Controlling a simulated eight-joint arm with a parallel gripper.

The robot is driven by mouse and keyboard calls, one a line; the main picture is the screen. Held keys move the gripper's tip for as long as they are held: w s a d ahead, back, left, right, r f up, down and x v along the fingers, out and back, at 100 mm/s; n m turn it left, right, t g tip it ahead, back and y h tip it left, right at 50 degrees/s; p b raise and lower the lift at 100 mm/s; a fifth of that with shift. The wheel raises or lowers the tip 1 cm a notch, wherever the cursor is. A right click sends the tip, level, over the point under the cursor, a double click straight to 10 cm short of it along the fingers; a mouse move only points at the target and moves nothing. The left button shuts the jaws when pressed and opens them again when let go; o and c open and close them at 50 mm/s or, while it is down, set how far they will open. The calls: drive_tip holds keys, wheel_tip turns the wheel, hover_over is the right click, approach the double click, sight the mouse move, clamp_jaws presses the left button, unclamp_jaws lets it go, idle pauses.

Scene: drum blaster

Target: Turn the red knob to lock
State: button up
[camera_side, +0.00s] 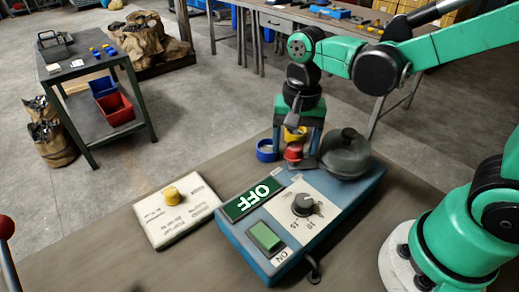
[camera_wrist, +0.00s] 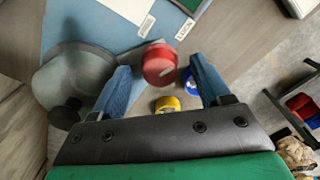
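The red knob (camera_side: 293,152) is at the far end of the blue control box (camera_side: 345,205), left of a dark round lidded part. In the wrist view the red knob (camera_wrist: 160,65) lies between the tips of my two blue fingers, with small gaps visible on both sides. My gripper (camera_side: 295,153) points down over it and is open; it also shows in the wrist view (camera_wrist: 160,66). A small white label reading LOCK (camera_wrist: 184,29) lies beside the knob, with another small label (camera_wrist: 147,26) next to it. The knob's turn angle cannot be told.
The dark lidded part (camera_side: 345,153) stands close to my right finger. A blue ring (camera_side: 266,150) and a yellow ring (camera_side: 295,134) are close by the knob. The box also carries a grey dial (camera_side: 303,204), a green button (camera_side: 265,236) and an OFF sign (camera_side: 252,198).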

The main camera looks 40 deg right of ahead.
sight(300, 145)
drive_tip(key=shift+r, duration=2.8)
drive_tip(key=shift+s+d+n+t, duration=0.25)
drive_tip(key=shift+d+n+t, duration=0.1)
drive_tip(key=shift+n+t, duration=0.35)
drive_tip(key=n, duration=0.1)
drive_tip(key=d+n+t, duration=0.1)
drive_tip(key=n+t, duration=0.1)
drive_tip(key=shift+s+d+f, duration=0.15)
drive_tip(key=shift+s+f, duration=0.1)
drive_tip(key=shift+s, duration=0.05)
drive_tip(key=n+t, duration=0.1)
drive_tip(key=n, duration=0.1)
drive_tip(key=d+n+t, duration=0.1)
drive_tip(key=n+t, duration=0.1)
drive_tip(key=shift+s+d+f+n+t, duration=0.1)
drive_tip(key=shift+d+f+n+t, duration=0.1)
drive_tip(key=shift+n+t, duration=0.1)
